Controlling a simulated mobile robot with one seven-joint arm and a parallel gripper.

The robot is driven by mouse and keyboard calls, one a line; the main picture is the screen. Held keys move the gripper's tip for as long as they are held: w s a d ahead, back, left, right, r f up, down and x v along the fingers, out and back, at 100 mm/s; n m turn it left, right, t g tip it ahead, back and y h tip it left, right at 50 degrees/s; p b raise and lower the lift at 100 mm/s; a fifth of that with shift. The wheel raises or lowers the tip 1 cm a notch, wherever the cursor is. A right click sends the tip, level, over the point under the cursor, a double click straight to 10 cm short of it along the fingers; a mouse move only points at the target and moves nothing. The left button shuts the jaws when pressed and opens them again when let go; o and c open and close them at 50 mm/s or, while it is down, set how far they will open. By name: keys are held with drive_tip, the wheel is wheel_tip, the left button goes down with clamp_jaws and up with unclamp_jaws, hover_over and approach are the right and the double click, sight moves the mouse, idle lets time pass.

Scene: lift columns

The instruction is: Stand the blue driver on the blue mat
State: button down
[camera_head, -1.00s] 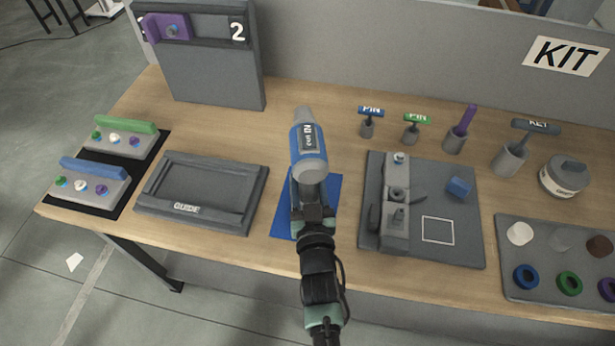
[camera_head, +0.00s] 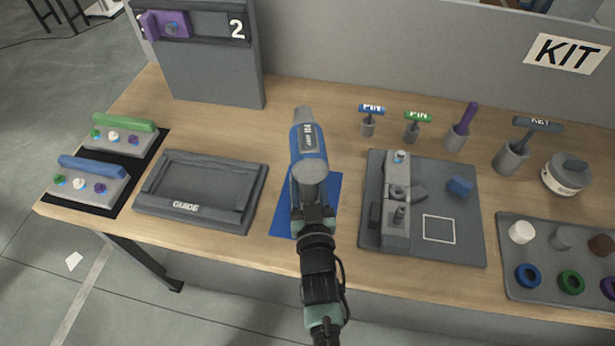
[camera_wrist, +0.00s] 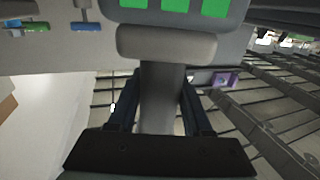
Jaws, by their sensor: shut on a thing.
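The blue driver (camera_head: 309,143) has a blue body and a grey nose pointing to the back of the table. My gripper (camera_head: 312,212) is shut on the driver's grey handle, which shows between the two fingers in the wrist view (camera_wrist: 162,100). The driver and gripper are in front of the blue mat (camera_head: 331,196), which lies flat on the table and shows on both sides of the gripper. The driver's height above the mat cannot be told.
A grey guide tray (camera_head: 200,190) lies left of the mat. A grey fixture plate (camera_head: 460,245) with posts and a blue block lies right of it. T-handled tools in holders (camera_head: 410,130) stand behind that plate. Clear tabletop lies behind the mat.

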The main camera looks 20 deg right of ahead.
drive_tip(key=shift+c, duration=1.4)
unclamp_jaws()
drive_tip(key=shift+r, duration=0.1)
drive_tip(key=shift+o, duration=0.2)
drive_tip(key=shift+f, duration=0.35)
drive_tip(key=b+v, duration=0.1)
drive_tip(key=v, duration=1.2)
drive_tip(key=shift+r+b, duration=0.35)
drive_tip(key=shift+b, duration=0.05)
drive_tip(key=shift+f, duration=0.1)
